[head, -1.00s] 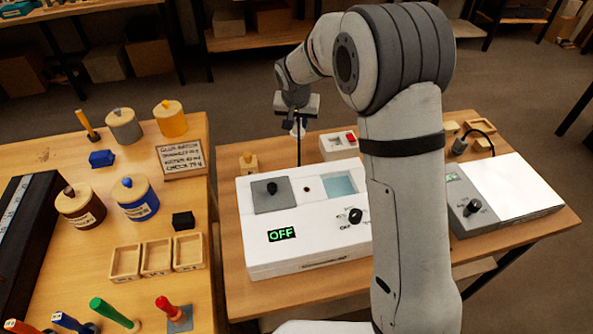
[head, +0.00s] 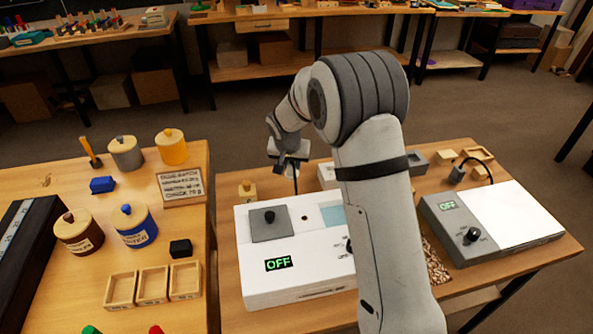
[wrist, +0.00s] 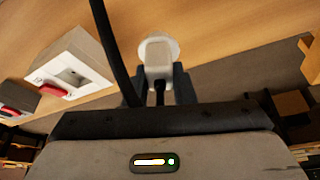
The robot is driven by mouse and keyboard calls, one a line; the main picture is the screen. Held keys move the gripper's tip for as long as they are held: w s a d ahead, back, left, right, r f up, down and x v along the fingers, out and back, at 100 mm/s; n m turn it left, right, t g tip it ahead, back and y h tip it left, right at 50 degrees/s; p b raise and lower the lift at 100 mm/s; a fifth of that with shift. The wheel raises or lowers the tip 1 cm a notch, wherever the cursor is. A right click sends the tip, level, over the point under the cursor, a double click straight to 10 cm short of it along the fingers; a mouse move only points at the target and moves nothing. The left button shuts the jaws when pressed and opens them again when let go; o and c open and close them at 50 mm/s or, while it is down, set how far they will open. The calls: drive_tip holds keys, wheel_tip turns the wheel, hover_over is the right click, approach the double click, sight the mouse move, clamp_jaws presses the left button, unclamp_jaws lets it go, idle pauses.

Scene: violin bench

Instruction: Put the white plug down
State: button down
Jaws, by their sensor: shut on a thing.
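The white plug (wrist: 157,52) is held between the dark fingers of my gripper (wrist: 158,84) in the wrist view, with its black cord running from it. A black cord also passes close by on the left. In the head view my gripper (head: 288,160) is above the back edge of the white device (head: 300,285), which reads OFF. The plug itself is hard to make out in the head view. A white socket box with a red switch (wrist: 72,66) is left of the plug in the wrist view, apart from it; in the head view my arm partly hides this box (head: 327,176).
A small wooden block (head: 247,192) stands left of my gripper at the bench's back. A second device with a white panel (head: 515,213) is on the right, also reading OFF. The left table (head: 60,147) holds jars and small trays.

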sight(292, 170)
drive_tip(key=shift+f, duration=1.5)
drive_tip(key=shift+f, duration=0.1)
drive_tip(key=shift+f, duration=0.15)
drive_tip(key=c, duration=1.2)
unclamp_jaws()
